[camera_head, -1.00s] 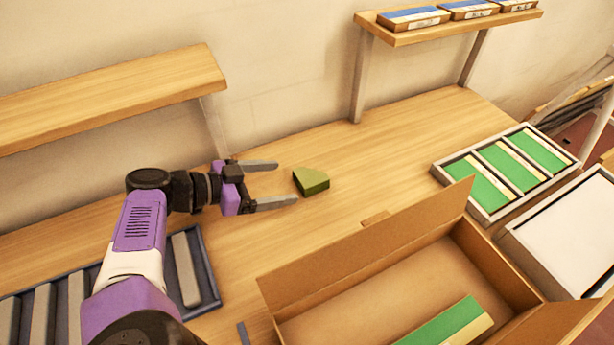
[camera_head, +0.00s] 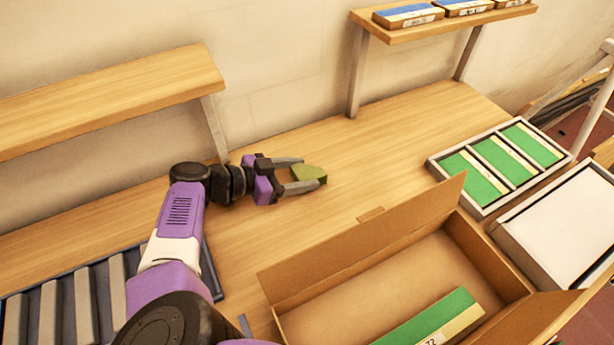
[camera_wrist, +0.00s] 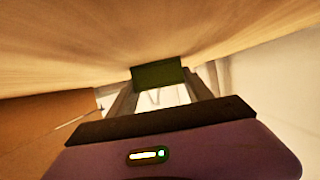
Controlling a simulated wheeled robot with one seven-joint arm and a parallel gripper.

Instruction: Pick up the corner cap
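The corner cap (camera_head: 309,173) is a small olive-green angled block on the wooden bench top, near the middle of the head view. My gripper (camera_head: 312,172) reaches it from the left, with one grey finger along its far side and one along its near side. The fingers look closed in against the cap. In the wrist view the cap (camera_wrist: 158,74) shows as a dark green block between the two fingertips. The near finger hides part of its lower side. I cannot see a gap under the cap.
An open cardboard box (camera_head: 366,246) with a green packet stands in front. A tray of green packets (camera_head: 480,212) lies to the right, with a white-topped bin (camera_head: 560,222) beside it. A slotted tray (camera_head: 222,293) is under my arm. Wooden shelves (camera_head: 110,92) overhang the back.

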